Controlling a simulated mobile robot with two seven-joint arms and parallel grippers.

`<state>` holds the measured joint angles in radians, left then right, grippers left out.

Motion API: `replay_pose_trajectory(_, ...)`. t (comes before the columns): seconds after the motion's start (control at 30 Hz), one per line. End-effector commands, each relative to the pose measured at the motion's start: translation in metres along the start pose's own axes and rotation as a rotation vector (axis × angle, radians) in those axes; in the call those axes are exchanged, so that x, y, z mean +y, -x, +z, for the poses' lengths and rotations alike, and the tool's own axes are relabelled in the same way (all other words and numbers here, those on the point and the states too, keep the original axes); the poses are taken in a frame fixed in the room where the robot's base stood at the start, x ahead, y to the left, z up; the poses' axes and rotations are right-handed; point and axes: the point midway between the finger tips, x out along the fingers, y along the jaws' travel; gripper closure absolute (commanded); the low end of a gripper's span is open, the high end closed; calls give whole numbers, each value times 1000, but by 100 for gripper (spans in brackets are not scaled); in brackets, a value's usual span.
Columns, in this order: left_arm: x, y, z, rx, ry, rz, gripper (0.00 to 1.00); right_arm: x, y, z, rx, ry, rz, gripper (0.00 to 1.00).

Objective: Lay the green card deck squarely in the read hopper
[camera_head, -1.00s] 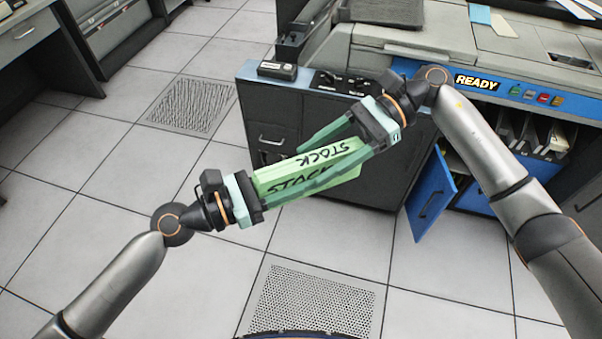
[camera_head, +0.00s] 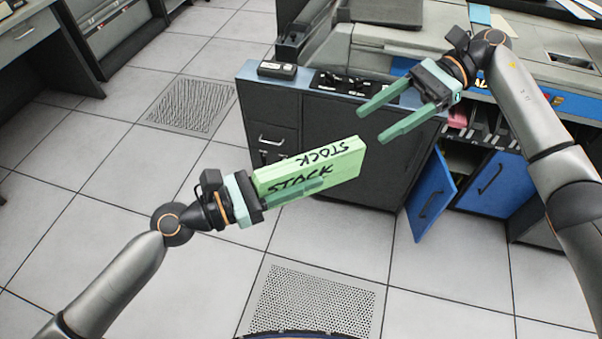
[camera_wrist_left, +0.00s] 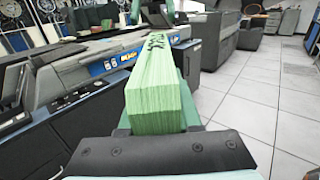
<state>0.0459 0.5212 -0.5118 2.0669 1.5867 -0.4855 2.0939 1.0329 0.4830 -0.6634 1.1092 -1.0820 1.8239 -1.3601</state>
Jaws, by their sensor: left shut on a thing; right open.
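The green card deck (camera_head: 325,178), marked "STOCK" on two faces, is held in the air above the floor in the head view. My left gripper (camera_head: 290,185) is shut on its left end, and the deck's right end is free. The deck also shows in the left wrist view (camera_wrist_left: 158,90), with its card edges toward the camera. My right gripper (camera_head: 385,120) is open and empty, up and to the right of the deck and apart from it. I cannot make out for sure which part of the machine is the read hopper.
The card machine (camera_head: 340,130) with a blue top edge stands behind the deck. A small black box (camera_head: 277,70) sits on its left corner. A blue cabinet door (camera_head: 432,195) hangs open at the right. The tiled floor (camera_head: 130,190) is clear at left and front.

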Motion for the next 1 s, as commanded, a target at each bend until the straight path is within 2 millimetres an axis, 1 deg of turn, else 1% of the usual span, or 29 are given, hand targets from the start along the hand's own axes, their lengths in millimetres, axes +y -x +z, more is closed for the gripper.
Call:
replay_pose_trajectory(0.07, 0, 0, 1, -3, -1, 1, 100, -7, -5, -14, 16, -58, -39, 33)
replay_pose_trajectory(0.17, 0, 0, 1, -3, -1, 1, 100, -23, -14, -45, 53, -177, -133, 33)
replay_pose_trajectory(0.2, 0, 0, 1, -3, -1, 1, 100, -31, -20, -61, 70, -237, -184, 33)
replay_pose_trajectory(0.27, 0, 0, 1, -3, -1, 1, 100, -42, -28, -88, 88, -333, -269, 33)
replay_pose_trajectory(0.3, 0, 0, 1, -3, -1, 1, 100, -49, -36, -106, 86, -403, -331, 33)
replay_pose_trajectory(0.33, 0, 0, 1, -3, -1, 1, 100, -54, -45, -119, 66, -459, -378, 33)
replay_pose_trajectory(0.37, 0, 0, 1, -3, -1, 1, 100, -58, -55, -127, 27, -511, -419, 33)
replay_pose_trajectory(0.4, 0, 0, 1, -3, -1, 1, 100, -62, -70, -131, -52, -576, -461, 33)
replay_pose_trajectory(0.43, 0, 0, 2, -3, -1, 1, 100, -65, -79, -130, -124, -622, -485, 33)
replay_pose_trajectory(0.5, 0, 0, 2, -3, -1, 1, 100, -68, -98, -125, -307, -740, -531, 33)
replay_pose_trajectory(0.53, 0, 0, 2, -3, -1, 1, 100, -69, -104, -123, -388, -795, -548, 33)
replay_pose_trajectory(0.6, 0, 0, 2, -3, -1, 1, 100, -68, -113, -119, -590, -934, -578, 33)
replay_pose_trajectory(0.67, 0, 0, 2, -3, -1, 1, 100, -66, -115, -118, -774, -1064, -594, 33)
replay_pose_trajectory(0.7, 0, 0, 2, -3, -1, 1, 100, -64, -115, -119, -902, -1155, -600, 33)
replay_pose_trajectory(0.77, 0, 0, 2, -3, -1, 1, 100, -58, -111, -125, -1092, -1296, -603, 33)
replay_pose_trajectory(0.8, 0, 0, 2, -3, -1, 0, 100, -52, -109, -132, -1219, -1395, -601, 33)
replay_pose_trajectory(0.87, 0, 0, 2, -3, -1, 1, 100, -41, -104, -147, -1408, -1547, -598, 33)
replay_pose_trajectory(0.9, 0, 0, 2, -3, -1, 1, 100, -31, -102, -160, -1535, -1650, -593, 33)
replay_pose_trajectory(0.97, 0, 0, 2, -3, -1, 1, 100, -14, -100, -182, -1726, -1806, -579, 33)
replay_pose_trajectory(1.0, 0, 0, 2, -3, -1, 1, 100, 0, -100, -199, -1852, -1910, -568, 33)
